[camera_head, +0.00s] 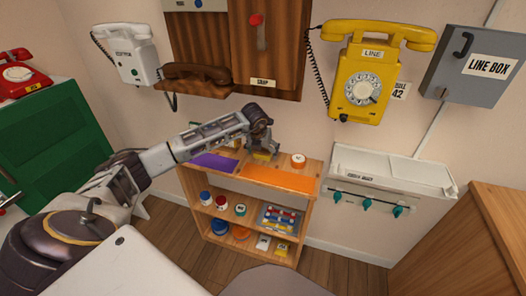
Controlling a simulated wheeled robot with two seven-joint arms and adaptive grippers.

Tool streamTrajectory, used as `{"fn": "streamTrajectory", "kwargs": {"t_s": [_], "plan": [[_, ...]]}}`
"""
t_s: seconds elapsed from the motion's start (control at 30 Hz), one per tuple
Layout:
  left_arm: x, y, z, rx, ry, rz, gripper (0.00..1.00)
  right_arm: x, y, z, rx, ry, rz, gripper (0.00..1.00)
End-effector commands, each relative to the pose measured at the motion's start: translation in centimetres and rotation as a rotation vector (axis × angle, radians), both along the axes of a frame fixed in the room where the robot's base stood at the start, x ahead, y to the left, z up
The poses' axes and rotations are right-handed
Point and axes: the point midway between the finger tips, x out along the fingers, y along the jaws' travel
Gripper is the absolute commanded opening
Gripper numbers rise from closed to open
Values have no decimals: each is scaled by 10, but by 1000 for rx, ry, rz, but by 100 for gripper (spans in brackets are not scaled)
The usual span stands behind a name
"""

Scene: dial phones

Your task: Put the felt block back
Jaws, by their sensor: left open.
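My left gripper (259,143) is open above the top of the wooden shelf (233,184), its arm reaching in from the left. A small yellowish block (264,155), which may be the felt block, is on the shelf top just below the gripper, partly hidden by it. I cannot tell whether the fingers touch it. A purple patch (213,162) lies to its left and an orange patch (277,180) to its right on the shelf top. My right gripper is out of view.
A white and orange tub (298,160) stands at the shelf's back right; several jars fill the lower shelves. A white wall tray (390,172) with teal knobs is to the right. Phones hang above, including a yellow one (368,80). A wooden cabinet (480,245) borders the right.

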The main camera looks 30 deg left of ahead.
Motion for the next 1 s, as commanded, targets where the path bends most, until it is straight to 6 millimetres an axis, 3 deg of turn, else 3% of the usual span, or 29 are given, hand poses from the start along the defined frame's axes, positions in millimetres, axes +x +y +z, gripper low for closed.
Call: {"fn": "streamTrajectory", "kwargs": {"t_s": [0.37,0.8,1.0], "plan": [[-10,-10,50,0,-4,0,88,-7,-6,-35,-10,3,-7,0],[-34,-15,109,1,-4,0,88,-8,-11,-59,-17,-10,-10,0],[-40,-17,123,1,-2,-1,88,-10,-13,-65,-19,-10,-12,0]]}}
